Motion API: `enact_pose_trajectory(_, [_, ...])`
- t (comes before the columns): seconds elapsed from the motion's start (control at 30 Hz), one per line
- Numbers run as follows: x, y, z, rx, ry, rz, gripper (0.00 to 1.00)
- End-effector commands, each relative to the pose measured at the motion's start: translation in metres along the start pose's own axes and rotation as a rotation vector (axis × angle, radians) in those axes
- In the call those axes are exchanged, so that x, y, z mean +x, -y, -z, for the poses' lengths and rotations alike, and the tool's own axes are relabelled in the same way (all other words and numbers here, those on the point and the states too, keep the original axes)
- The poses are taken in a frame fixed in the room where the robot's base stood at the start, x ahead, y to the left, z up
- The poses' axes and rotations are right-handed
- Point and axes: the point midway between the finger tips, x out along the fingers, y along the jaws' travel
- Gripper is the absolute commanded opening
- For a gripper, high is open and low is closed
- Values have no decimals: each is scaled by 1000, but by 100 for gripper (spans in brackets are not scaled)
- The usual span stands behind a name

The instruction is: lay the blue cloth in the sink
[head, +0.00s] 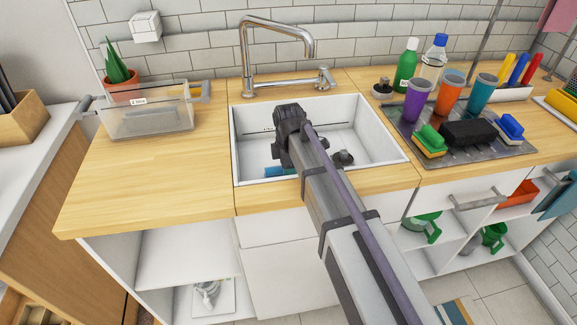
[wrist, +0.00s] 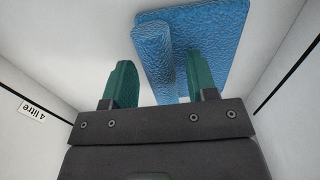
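The blue cloth (wrist: 215,45) lies on the white floor of the sink (head: 375,128), with a folded or rolled edge along one side. In the head view a small strip of the cloth (head: 281,171) shows near the sink's front wall; my arm hides the rest. My gripper (wrist: 163,72) is down inside the sink, its two green fingers spread apart. The rolled edge shows between the fingers, and the right finger overlaps the flat part in the picture. Neither finger visibly pinches the cloth. The fingertips are hidden in the head view.
The tap (head: 275,32) arches over the sink's back edge. A clear bin (head: 150,112) stands on the left counter. The front left counter is clear.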

Motion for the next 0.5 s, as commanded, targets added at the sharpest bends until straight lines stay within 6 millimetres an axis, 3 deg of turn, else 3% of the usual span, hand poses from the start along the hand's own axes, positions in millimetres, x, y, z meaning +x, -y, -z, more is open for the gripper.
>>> enact_pose_trajectory(0.27, [-8,0,0,0,0,0,52])
enact_pose_trajectory(0.5, [-60,0,0,0,0,0,52])
